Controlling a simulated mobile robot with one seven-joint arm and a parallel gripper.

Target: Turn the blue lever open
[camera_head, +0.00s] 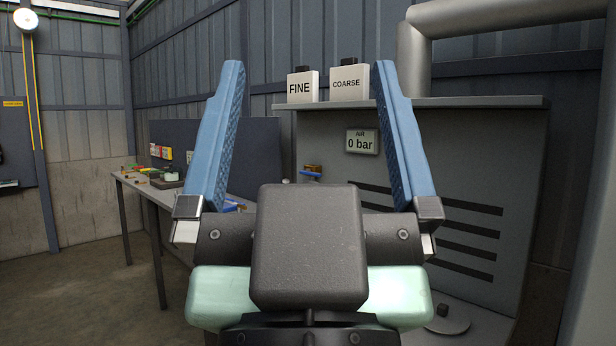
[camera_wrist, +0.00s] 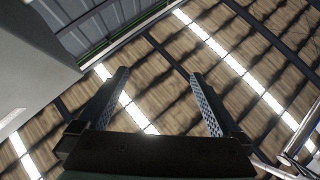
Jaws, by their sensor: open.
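The blue lever (camera_head: 310,173) is small and sits on a brass-coloured valve (camera_head: 313,167) on the front of the grey cabinet, seen between my fingers in the head view. It looks roughly level. My gripper (camera_head: 307,75) is raised close in front of the head camera, its two blue pads wide apart and nothing between them. It appears well nearer to me than the lever and not touching it. In the wrist view my gripper (camera_wrist: 160,75) is open and empty, and faces the roof; the lever does not show there.
The grey cabinet (camera_head: 520,150) carries a gauge (camera_head: 362,142) reading "AIR 0 bar". Boxes marked FINE (camera_head: 302,88) and COARSE (camera_head: 349,86) stand on top. A workbench (camera_head: 140,186) with small items stands left. A thick pipe (camera_head: 413,60) rises behind the cabinet. Floor at left is clear.

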